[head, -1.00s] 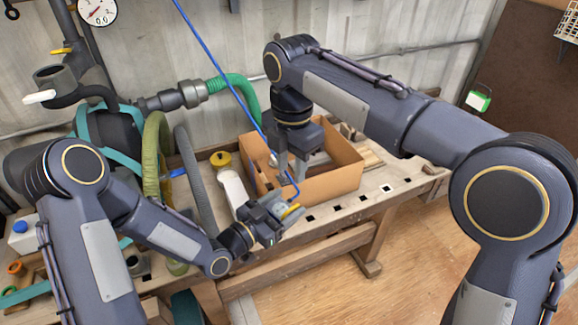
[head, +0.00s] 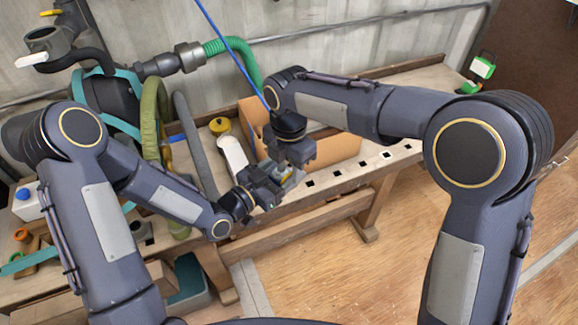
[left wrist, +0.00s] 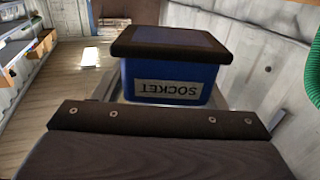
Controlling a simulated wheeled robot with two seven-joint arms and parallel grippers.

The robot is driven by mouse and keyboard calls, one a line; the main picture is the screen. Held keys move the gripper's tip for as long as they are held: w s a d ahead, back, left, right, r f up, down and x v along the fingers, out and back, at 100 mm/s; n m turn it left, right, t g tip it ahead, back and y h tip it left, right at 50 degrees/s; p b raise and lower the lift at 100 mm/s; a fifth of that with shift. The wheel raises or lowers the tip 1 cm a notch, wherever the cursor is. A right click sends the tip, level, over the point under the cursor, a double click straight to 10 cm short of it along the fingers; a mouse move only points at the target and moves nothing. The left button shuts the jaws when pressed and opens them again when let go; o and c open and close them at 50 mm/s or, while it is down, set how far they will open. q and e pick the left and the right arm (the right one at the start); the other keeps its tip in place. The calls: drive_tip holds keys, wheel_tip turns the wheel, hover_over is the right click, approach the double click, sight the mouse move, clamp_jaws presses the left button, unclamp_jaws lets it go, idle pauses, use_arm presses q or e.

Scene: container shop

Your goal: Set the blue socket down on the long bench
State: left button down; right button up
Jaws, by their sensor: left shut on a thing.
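The blue socket (left wrist: 170,75) is a blue block with a dark lid and a label reading SOCKET upside down in the left wrist view. It sits at the end of my left gripper (head: 275,185), which is shut on it. In the head view the grippers largely hide the socket. My right gripper (head: 297,155) is close above and beside the left one, and its fingers are hidden, so its jaws cannot be judged. The long bench (head: 372,163) runs along the wall with square holes along its front. Both grippers are over or near its front edge.
An open cardboard box (head: 340,148) stands on the bench behind the grippers. A white bottle-like thing with a yellow cap (head: 219,125) and grey hose (head: 192,140) lie left of it. A blue cable (head: 230,50) hangs from above. The bench is clearer toward the right.

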use_arm(q)
drive_tip(key=shift+r, duration=0.15)
drive_tip(key=shift+d, duration=0.1)
use_arm(e)
clamp_jaws()
drive_tip(key=shift+a+r, duration=0.1)
